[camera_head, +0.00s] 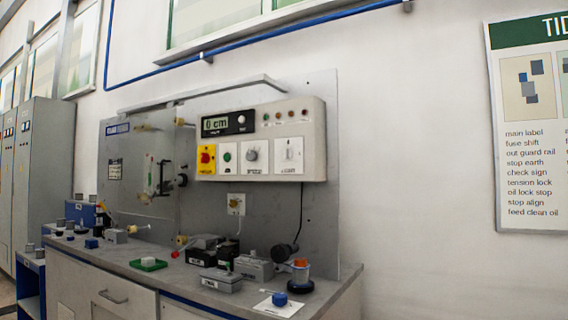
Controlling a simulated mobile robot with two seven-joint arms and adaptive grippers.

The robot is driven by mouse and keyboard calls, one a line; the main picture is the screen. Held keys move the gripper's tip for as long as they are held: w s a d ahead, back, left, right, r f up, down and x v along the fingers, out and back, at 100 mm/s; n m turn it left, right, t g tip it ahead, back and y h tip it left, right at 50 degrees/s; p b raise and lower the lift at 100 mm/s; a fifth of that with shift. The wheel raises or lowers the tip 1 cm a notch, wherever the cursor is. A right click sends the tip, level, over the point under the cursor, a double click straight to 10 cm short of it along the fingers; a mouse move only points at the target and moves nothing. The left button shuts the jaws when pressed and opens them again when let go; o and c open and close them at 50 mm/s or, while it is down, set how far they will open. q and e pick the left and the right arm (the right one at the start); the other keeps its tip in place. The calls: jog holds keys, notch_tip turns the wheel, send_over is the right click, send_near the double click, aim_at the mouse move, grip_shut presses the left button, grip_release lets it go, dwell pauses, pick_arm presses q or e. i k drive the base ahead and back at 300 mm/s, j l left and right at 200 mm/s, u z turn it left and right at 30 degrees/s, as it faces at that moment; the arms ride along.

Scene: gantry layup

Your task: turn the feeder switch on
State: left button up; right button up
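A control box (262,140) is fixed to a grey upright panel above the bench. Its lower row holds a red knob on a yellow plate (206,158), a green button (227,156), a grey rotary knob (252,154) and a small switch on a white plate (289,154). The labels under them are too small to read, so I cannot tell which is the feeder switch or its position. Neither of my grippers is in view.
The display (215,124) reads "0 cm". A black cable hangs below the control box. A poster (533,130) is on the right wall.

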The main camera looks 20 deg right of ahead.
aim_at(205, 157)
jog(key=z, duration=0.35)
jog(key=i+j+z, duration=0.1)
jog(key=j+z, duration=0.2)
jog(key=z, duration=0.2)
jog(key=j+z, duration=0.25)
jog(key=z, duration=0.2)
jog(key=k+j+z, duration=0.1)
jog(key=j+z, duration=0.25)
jog(key=j, duration=0.75)
